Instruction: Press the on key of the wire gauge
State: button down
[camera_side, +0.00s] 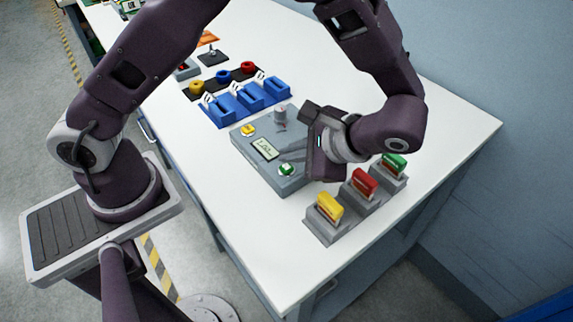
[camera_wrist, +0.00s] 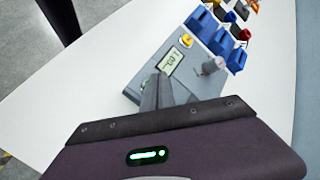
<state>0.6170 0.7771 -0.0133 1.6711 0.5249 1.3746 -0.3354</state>
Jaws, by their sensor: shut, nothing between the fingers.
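The wire gauge (camera_side: 243,147) is a grey box on the white table, and it also shows in the wrist view (camera_wrist: 192,69). Its top carries a yellow key (camera_side: 248,130), a display (camera_side: 265,149) with dark characters, a green key (camera_side: 287,169) with a white mark, and a grey post (camera_side: 281,115). The wrist view shows the yellow key (camera_wrist: 186,40), display (camera_wrist: 172,61) and post (camera_wrist: 213,66). My gripper (camera_wrist: 157,79) is shut and empty, its tips over the gauge's near end below the display.
A grey stand (camera_side: 318,225) with yellow, red and green blocks is right of the gauge. Blue holders (camera_side: 238,101) are behind it, then yellow, blue and red pulleys (camera_side: 222,77). The table front (camera_side: 262,225) is bare.

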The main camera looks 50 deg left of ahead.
aim_at(290, 170)
jog(key=shift+r, duration=2.55)
jog(key=s+a+r+n+t+h, duration=0.3)
jog(key=s+r+h, duration=0.1)
jog(key=s+r, duration=0.1)
jog(key=s+a+r+n+t+h, duration=0.3)
jog(key=s+r+t+h, duration=0.1)
jog(key=s, duration=0.4)
notch_tip(290, 170, up, 3)
jog(key=shift+f+n+h, duration=0.2)
jog(key=shift+n+h, duration=0.1)
jog(key=shift+h, duration=0.2)
